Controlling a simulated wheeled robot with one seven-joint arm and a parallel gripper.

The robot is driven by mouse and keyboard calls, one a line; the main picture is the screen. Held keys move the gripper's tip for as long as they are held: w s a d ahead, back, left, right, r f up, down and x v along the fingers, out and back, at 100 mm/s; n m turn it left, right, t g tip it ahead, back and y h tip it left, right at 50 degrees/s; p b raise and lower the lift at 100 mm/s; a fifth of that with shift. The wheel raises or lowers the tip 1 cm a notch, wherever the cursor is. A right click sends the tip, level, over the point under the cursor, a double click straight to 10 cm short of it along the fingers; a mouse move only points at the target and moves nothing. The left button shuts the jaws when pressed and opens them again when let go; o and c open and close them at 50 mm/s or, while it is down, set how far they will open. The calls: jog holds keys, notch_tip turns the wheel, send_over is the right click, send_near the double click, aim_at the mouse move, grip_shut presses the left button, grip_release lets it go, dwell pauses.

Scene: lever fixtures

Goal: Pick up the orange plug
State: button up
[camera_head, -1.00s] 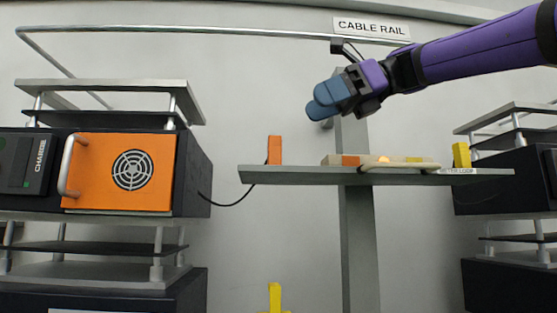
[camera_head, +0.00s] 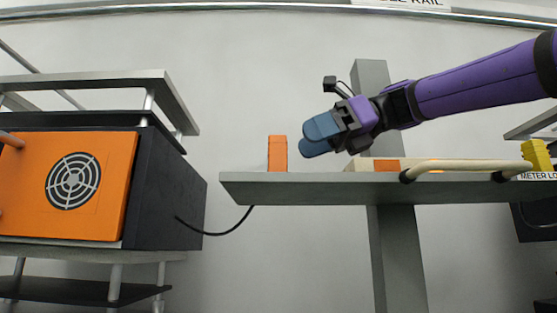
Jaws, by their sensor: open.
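The orange plug (camera_head: 278,153) stands upright near the left end of a grey shelf (camera_head: 300,188). A black cable (camera_head: 215,233) runs from the dark box on the left up to the shelf's underside below the plug. My gripper (camera_head: 312,136), with blue fingers, is just right of the plug in the picture and slightly above the shelf, pointing left. It is open and holds nothing. A small gap shows between the fingertips and the plug. The distance in depth between them is hard to tell.
A pale block with an orange part (camera_head: 387,164) and a beige handle (camera_head: 460,166) lie on the shelf to the right. A yellow plug (camera_head: 537,154) stands at its right end. An orange-fronted box (camera_head: 112,190) sits on a rack at left. A grey post (camera_head: 398,250) stands behind the shelf.

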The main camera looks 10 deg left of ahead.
aim_at(277, 155)
jog(key=shift+x, duration=3.3)
jog(key=shift+w, duration=0.15)
jog(key=shift+c, duration=0.2)
jog(key=c, duration=1)
